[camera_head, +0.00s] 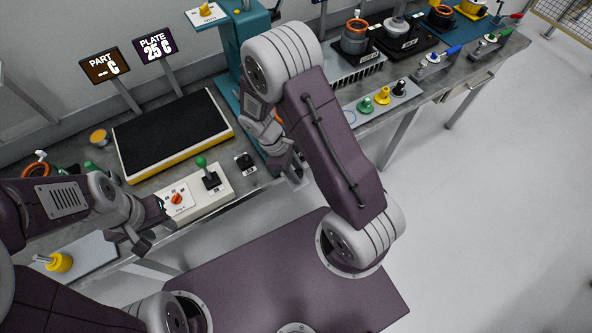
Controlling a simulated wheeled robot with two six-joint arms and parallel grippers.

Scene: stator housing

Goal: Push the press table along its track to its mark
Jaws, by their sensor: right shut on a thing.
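The teal press (236,42) stands at the back of the bench, left of the middle. My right arm covers much of its front. The press table, its track and its mark cannot be made out behind that arm. My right gripper (290,166) is low in front of the press at the bench's front edge, shut on a part that is mostly hidden. My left gripper (150,226) is open and empty, beside the white control box (215,193) at the front of the bench.
A black mat with a yellow edge (172,133) lies left of the press. The control box carries a green-knobbed lever (208,171) and an orange dial (176,198). Several coloured knobs (382,96) and fixtures (356,36) stand to the right. The floor at right is clear.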

